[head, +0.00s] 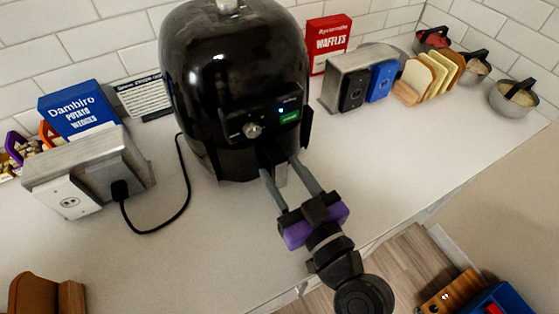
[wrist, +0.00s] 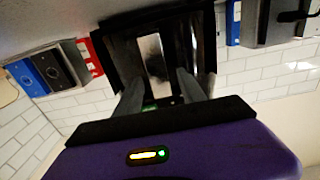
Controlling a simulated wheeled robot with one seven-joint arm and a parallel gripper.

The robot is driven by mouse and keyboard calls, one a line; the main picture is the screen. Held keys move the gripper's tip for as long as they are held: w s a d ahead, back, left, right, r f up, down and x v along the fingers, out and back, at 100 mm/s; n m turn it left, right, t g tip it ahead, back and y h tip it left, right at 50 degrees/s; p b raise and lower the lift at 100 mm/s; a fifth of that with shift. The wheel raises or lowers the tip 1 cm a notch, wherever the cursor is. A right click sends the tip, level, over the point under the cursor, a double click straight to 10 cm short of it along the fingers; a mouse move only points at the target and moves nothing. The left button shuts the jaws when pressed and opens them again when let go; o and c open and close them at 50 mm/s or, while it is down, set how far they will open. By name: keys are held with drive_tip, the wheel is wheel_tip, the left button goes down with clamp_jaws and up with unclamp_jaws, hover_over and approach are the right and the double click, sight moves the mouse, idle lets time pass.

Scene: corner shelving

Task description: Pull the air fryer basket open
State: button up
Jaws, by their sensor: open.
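The glossy black air fryer (head: 235,75) stands upright on the counter against the tiled wall. Its basket front (head: 235,162) is at the lower part, below the knob and lit panel, and looks flush with the body. My gripper (head: 279,168) is open at the basket front, its two grey fingers apart. In the wrist view, my gripper (wrist: 158,80) has a finger on each side of the light, shiny front of the handle (wrist: 153,55). I cannot tell whether the fingers touch it. The fingers partly hide the handle in the head view.
A metal outlet box (head: 90,170) with a black cord stands left of the fryer. The counter in front of the fryer is clear. A red waffle box (head: 328,42) stands behind.

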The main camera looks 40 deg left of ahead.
drive_tip(key=shift+x, duration=1.05)
drive_tip(key=shift+c, duration=0.2)
clamp_jaws()
idle(0.5)
